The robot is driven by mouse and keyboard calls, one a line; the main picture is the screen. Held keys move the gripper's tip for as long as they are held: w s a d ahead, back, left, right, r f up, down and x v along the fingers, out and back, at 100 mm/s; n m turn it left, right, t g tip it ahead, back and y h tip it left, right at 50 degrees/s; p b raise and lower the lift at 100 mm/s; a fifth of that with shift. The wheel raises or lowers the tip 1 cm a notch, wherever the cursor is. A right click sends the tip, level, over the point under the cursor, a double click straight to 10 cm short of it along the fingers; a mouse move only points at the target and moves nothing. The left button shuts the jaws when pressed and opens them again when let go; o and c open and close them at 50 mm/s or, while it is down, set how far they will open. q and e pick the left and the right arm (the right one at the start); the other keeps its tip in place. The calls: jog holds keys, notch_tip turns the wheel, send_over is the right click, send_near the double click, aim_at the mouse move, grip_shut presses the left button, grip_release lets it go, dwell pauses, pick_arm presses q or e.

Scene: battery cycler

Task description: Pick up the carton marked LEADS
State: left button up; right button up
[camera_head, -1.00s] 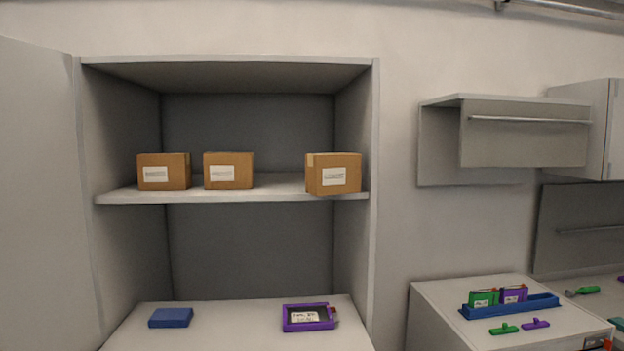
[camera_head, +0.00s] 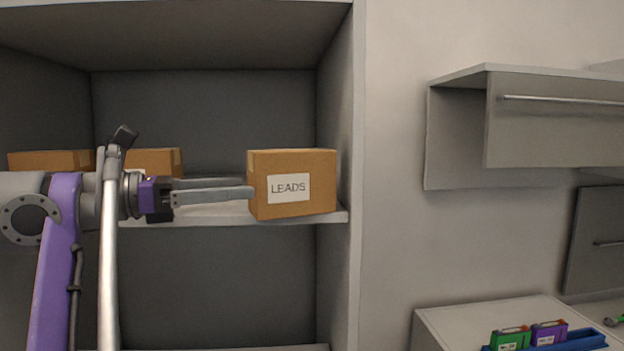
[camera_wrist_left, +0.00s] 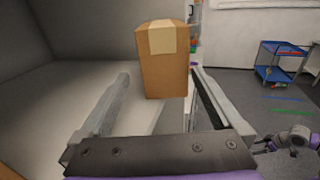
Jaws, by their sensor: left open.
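The carton marked LEADS (camera_head: 320,190) stands upright at the right end of the cabinet shelf, its white label facing me. My left gripper (camera_head: 250,192) points right, level with the carton, its fingertips at the carton's left side. In the left wrist view the carton (camera_wrist_left: 165,75) stands ahead between the two open fingers (camera_wrist_left: 160,82), with tape over its top edge. I cannot tell from the head view whether a fingertip touches it.
The shelf (camera_head: 232,211) carries two more cartons, one at the far left (camera_head: 50,160) and one (camera_head: 163,160) partly behind my left arm. The cabinet's right wall (camera_head: 342,120) stands close beside the LEADS carton. A blue tray (camera_head: 590,341) with green and purple items is at lower right.

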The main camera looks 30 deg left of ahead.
aim_at(292, 184)
pick_arm(q)
jog(key=x, duration=0.9)
jog(key=shift+s+d, duration=0.15)
jog(key=shift+d, duration=0.3)
jog(key=shift+w+d, duration=0.15)
jog(key=shift+w, duration=0.2)
jog(key=shift+s, duration=0.1)
jog(key=c, duration=1.5)
pick_arm(e)
jog(key=shift+s, duration=0.4)
